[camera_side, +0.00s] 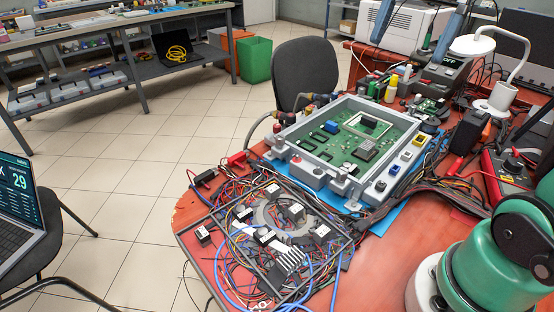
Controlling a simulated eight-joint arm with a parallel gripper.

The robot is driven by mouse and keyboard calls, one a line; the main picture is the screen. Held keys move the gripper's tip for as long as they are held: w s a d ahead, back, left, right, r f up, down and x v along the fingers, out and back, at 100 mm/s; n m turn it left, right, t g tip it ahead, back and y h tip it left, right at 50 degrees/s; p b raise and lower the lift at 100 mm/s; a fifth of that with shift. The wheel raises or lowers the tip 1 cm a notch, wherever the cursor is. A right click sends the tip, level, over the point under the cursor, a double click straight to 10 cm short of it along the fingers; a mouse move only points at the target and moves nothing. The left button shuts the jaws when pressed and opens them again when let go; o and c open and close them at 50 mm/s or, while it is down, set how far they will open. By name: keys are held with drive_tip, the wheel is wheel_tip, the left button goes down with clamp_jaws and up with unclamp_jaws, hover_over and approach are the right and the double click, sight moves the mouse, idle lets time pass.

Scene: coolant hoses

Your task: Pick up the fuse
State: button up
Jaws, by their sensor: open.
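I cannot make out for certain which part is the fuse. Small coloured blocks sit along the right rim of a grey metal housing (296,150): a yellow block (419,139), a white block (406,155) and a blue block (394,169). The housing is open at the top and holds a green circuit board (345,158). Several small black modules with white labels, one of them a labelled module (296,211), lie among wires in a dark frame left of the housing. My gripper is not in view; only green parts of my arm show at the lower right.
The housing rests on a blue mat (387,220) on a red bench. Loose wires and blue hoses crowd the front left. A red meter (497,176), a white lamp (472,45) and a thick cable bundle (440,190) crowd the right. A chair (308,75) stands behind the bench.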

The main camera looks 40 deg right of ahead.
drive_tip(key=w+a+f+n+t+h, duration=0.3)
drive_tip(key=a+f+n, duration=0.1)
drive_tip(key=f+n, duration=0.6)
drive_tip(key=shift+t, duration=0.3)
drive_tip(key=a+f+n+t, duration=0.1)
drive_tip(key=n, duration=0.1)
drive_tip(key=a+f+n+t, duration=0.1)
drive_tip(key=f+n, duration=0.1)
drive_tip(key=a+f+n+t+h, duration=0.1)
drive_tip(key=f+n, duration=0.1)
drive_tip(key=shift+w+a+f+n, duration=0.2)
drive_tip(key=shift+w+n, duration=0.1)
drive_tip(key=shift+n, duration=0.1)
drive_tip(key=c, duration=0.3)
drive_tip(key=shift+f+n, duration=0.1)
drive_tip(key=shift+n, duration=0.2)
drive_tip(key=c, duration=0.5)
drive_tip(key=g, duration=0.6)
hover_over(321, 229)
drive_tip(key=f, duration=0.6)
drive_tip(key=shift+w+d+f, duration=0.15)
drive_tip(key=shift+w+f, duration=0.1)
drive_tip(key=shift+w, duration=0.05)
drive_tip(key=shift+s+f+g, duration=0.2)
drive_tip(key=shift+g, duration=0.1)
drive_tip(key=shift+f, duration=2.85)
